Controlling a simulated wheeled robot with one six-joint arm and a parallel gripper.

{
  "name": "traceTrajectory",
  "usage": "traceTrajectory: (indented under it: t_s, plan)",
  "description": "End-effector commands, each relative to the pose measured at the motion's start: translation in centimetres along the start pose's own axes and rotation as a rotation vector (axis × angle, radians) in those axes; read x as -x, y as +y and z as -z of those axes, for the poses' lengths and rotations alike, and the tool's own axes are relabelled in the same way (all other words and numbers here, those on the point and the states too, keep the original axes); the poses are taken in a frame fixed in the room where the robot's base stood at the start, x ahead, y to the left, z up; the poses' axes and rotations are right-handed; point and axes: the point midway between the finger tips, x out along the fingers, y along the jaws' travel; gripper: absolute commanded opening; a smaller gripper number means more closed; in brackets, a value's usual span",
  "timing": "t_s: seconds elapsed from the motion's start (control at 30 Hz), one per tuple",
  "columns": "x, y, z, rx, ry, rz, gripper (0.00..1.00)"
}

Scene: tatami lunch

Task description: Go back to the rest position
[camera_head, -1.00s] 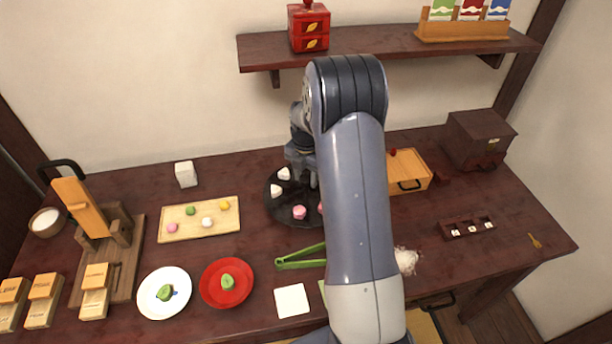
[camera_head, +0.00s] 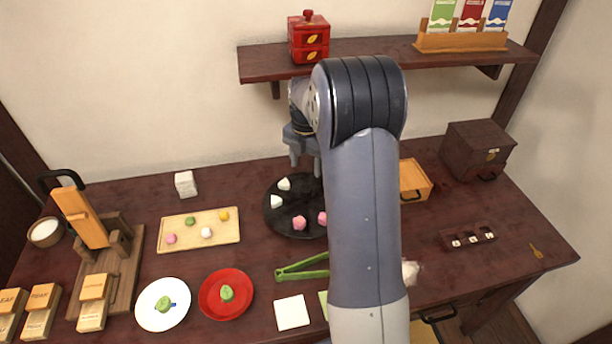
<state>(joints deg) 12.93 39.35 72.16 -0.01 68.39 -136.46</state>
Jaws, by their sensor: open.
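My gripper (camera_head: 305,163) is in the middle of the view, above the far part of a dark round plate (camera_head: 272,214). It points down, open, with nothing seen between its fingers. My arm covers the right side of the plate. White pieces (camera_head: 277,201) and pink pieces (camera_head: 299,222) lie on the plate, apart from the gripper.
A wooden shelf (camera_head: 370,47) with a red stacked box (camera_head: 308,38) is on the wall behind. Green tongs (camera_head: 301,268), a red plate (camera_head: 207,297) and a white plate (camera_head: 145,313) lie in front. A wooden tray (camera_head: 166,238) and a dark chest (camera_head: 467,150) flank the round plate.

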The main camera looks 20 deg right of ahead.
Motion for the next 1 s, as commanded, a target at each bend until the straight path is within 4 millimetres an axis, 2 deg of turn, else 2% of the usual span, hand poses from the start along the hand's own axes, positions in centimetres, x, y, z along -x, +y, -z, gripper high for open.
traceTrajectory:
  t_s: [0.1, 0.2, 0.57, 0.77, 1.0]
  plan:
    - [1.2, 0.0, 0.0, 0.0, -0.001, -0.001, 0.56]
    - [1.6, 0.0, 0.0, 0.0, 0.001, 0.001, 0.56]
    - [1.5, 0.0, 0.0, 0.0, 0.001, 0.001, 0.56]
    - [-0.7, -0.1, 0.1, 0.0, 0.003, 0.003, 0.56]
    - [-5.2, -0.1, 0.1, 0.0, 0.005, 0.005, 0.56]
